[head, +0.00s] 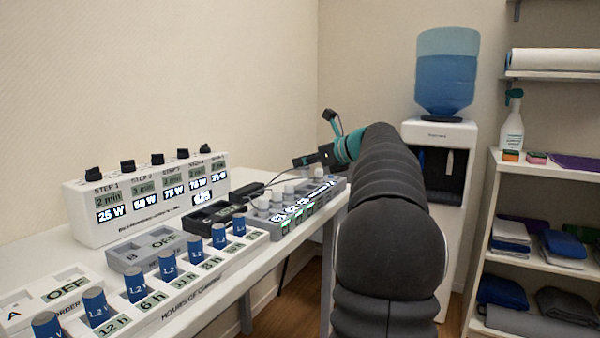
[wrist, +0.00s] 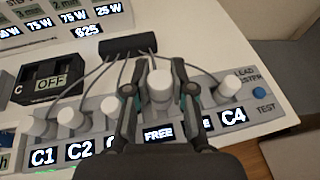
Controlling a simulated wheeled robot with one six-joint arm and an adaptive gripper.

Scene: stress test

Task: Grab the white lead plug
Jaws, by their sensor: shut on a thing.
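In the wrist view, my gripper (wrist: 160,88) is shut on a white lead plug (wrist: 160,84), with one dark finger on each side of it. This plug stands upright behind the label FREE on the grey panel (wrist: 90,172). Other white plugs stand along the panel: one by C1 (wrist: 40,127), one by C2 (wrist: 69,118), one left of my gripper (wrist: 107,105) and one by C4 (wrist: 229,85). My fingers partly hide the labels between C2 and C4. In the head view, my gripper (head: 318,158) is small over the panel's far end, and its grip is unclear.
Thin leads run from a black block (wrist: 128,46) towards the plugs. A black box marked C OFF (wrist: 50,82) is at left, and a blue test button (wrist: 259,93) at right. Blue cylinders (head: 137,285) line the near table. A water cooler (head: 446,85) and shelves (head: 530,165) stand right.

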